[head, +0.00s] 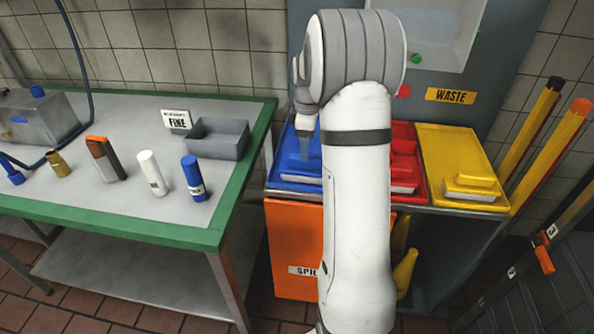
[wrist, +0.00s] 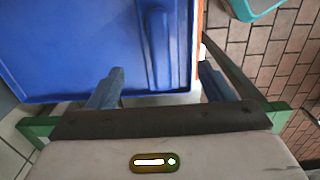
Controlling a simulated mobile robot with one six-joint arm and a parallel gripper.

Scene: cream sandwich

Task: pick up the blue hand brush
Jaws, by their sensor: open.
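The blue hand brush (head: 298,167) lies in the blue tray (head: 274,176) at the left end of the tray stand, with pale bristles along its front. My arm hides part of it in the head view. In the wrist view, the brush's raised blue handle (wrist: 158,45) shows over the blue tray (wrist: 70,50). My gripper (wrist: 162,70) is open, its two fingers apart on either side of the brush, with nothing held. In the head view, my gripper (head: 306,135) is above the blue tray, largely edge-on. Whether the fingers touch the brush cannot be told.
A red tray (head: 424,188) and a yellow tray (head: 440,140) with a yellow brush (head: 470,184) are to the right. An orange panel (head: 290,235) hangs below. A green-edged table (head: 215,235) with bottles stands left. Poles (head: 550,135) lean at right.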

